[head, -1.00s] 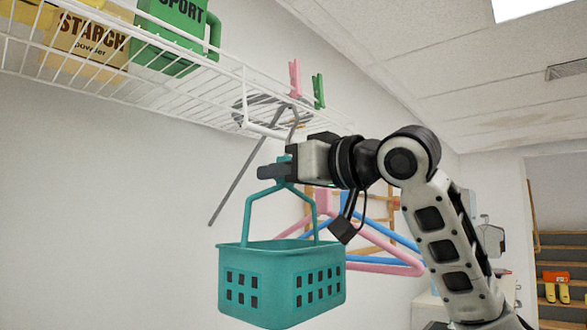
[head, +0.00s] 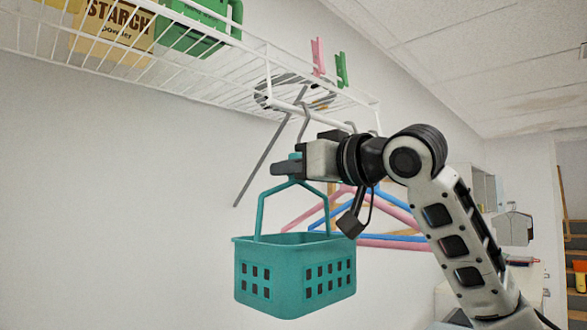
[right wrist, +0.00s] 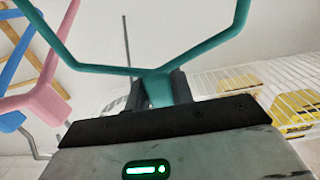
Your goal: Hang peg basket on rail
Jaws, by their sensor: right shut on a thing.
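The teal peg basket (head: 295,275) hangs upright below my right gripper (head: 290,168) in the head view. The gripper is shut on the top of its teal handle (head: 262,212). In the right wrist view, the handle (right wrist: 158,90) sits between the two dark fingers. The white rail (head: 318,116) runs under the front of the wire shelf, above the gripper. A grey hook (head: 304,125) rises behind the gripper to about rail height. I cannot tell whether it belongs to the basket or a hanger, or whether it touches the rail. My left gripper is not in view.
Pink and blue hangers (head: 395,218) hang behind the basket and my right arm. The wire shelf (head: 215,75) holds a starch box (head: 118,25), a green container (head: 195,35) and pink and green pegs (head: 318,55). A grey rod (head: 265,160) slants down left of the gripper.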

